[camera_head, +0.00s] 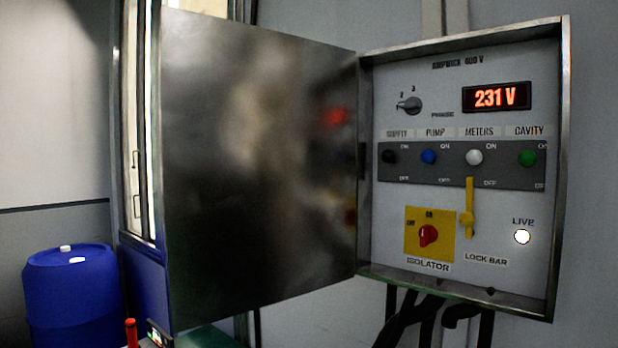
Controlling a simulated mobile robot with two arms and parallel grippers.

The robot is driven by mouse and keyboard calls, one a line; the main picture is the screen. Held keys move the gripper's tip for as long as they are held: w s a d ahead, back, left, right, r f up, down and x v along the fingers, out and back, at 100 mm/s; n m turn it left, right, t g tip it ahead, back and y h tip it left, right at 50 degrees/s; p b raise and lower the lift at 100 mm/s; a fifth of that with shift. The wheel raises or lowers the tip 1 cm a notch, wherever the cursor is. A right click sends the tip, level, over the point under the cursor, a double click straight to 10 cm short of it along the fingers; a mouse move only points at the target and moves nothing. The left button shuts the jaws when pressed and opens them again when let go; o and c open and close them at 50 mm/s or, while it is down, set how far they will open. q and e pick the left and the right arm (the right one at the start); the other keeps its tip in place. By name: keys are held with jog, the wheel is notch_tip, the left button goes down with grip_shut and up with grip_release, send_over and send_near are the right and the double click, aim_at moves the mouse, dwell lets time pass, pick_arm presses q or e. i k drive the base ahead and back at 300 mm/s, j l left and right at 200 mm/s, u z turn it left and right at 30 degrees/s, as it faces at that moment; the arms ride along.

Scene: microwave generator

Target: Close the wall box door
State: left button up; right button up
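The wall box (566,110) is on the right of the head view, its front open to me. Its metal door (250,170) is hinged on the box's left side and stands wide open to the left, with a dull reflective face. Inside are a lit display (496,97) reading 231 V, a row of coloured switches (462,166), a red isolator knob (428,236) on a yellow plate, a yellow lock bar (468,208) standing upright, and a white live lamp (522,237). Neither of my grippers is in the view.
A blue drum (72,300) stands at the lower left. A blue cabinet (140,280) is behind the door's left edge. Black cables (405,318) hang below the box. A red object (131,333) is at the bottom left. The wall right of the box is clear.

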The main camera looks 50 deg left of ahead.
aim_at(258, 127)
jog(key=j+z, duration=0.15)
jog(key=j, duration=0.3)
jog(key=k+j+z, duration=0.15)
jog(key=j, duration=0.3)
jog(key=j+z, duration=0.2)
jog(key=j, duration=0.25)
jog(key=k+j+z, duration=0.15)
jog(key=j, duration=0.3)
jog(key=k+j, duration=0.1)
jog(key=j, duration=0.25)
jog(key=k+j, duration=0.1)
jog(key=j, duration=0.3)
jog(key=k+j, duration=0.15)
jog(key=j, duration=0.2)
jog(key=k+j, duration=0.1)
jog(key=j, duration=0.3)
